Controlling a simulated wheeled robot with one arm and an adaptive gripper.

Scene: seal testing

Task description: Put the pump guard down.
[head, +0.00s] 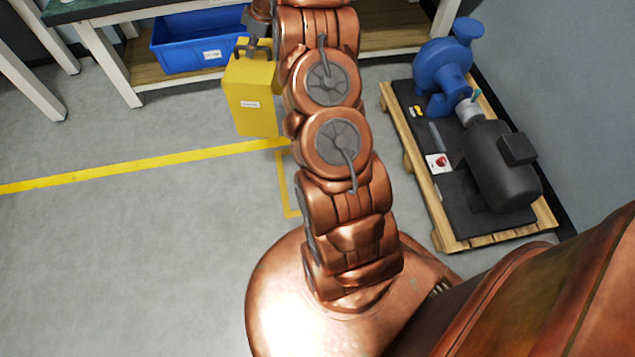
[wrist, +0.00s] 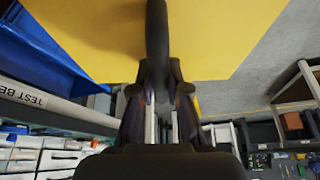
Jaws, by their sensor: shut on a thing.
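The pump guard (head: 252,90) is a yellow box-shaped cover with a small white label, upright in the head view beside the blue bin. My gripper (head: 252,50) is at its top, partly hidden by my arm. In the wrist view, the guard's yellow face (wrist: 215,35) fills the upper part. The fingers of my gripper (wrist: 160,95) are closed around the dark handle (wrist: 157,40) of the guard. I cannot tell whether the guard's bottom touches the floor.
A blue bin (head: 195,42) sits on the workbench's lower shelf. A yellow floor line (head: 130,166) and a taped corner (head: 283,185) lie nearer. At right, a blue pump (head: 440,72) and dark motor (head: 497,165) stand on a wooden pallet (head: 425,205). The left floor is clear.

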